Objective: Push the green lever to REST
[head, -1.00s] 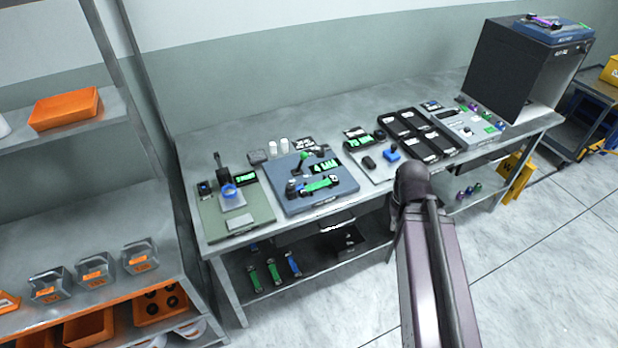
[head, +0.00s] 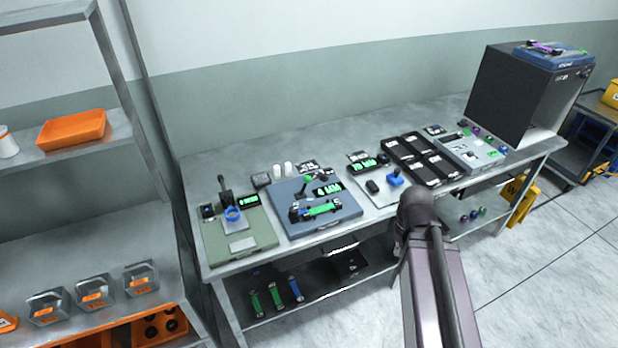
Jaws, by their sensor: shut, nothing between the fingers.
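The green lever (head: 308,180) stands on the blue device (head: 335,225) on the workbench, left of the picture's middle. Its green knob tops a short dark stem, which looks tilted a little. A green bar (head: 320,209) with dark ends lies in front of the lever on the same device. The lever's position markings are too small to read. My arm (head: 430,270) rises from the bottom right of the picture, to the right of the blue device. My gripper does not show.
A green-grey device (head: 255,245) with a blue ring stands to the left. Black trays (head: 440,178) and a grey panel (head: 482,158) stand to the right. A dark cabinet (head: 505,95) is at the bench's far end. An orange-stocked shelf (head: 100,220) flanks the bench.

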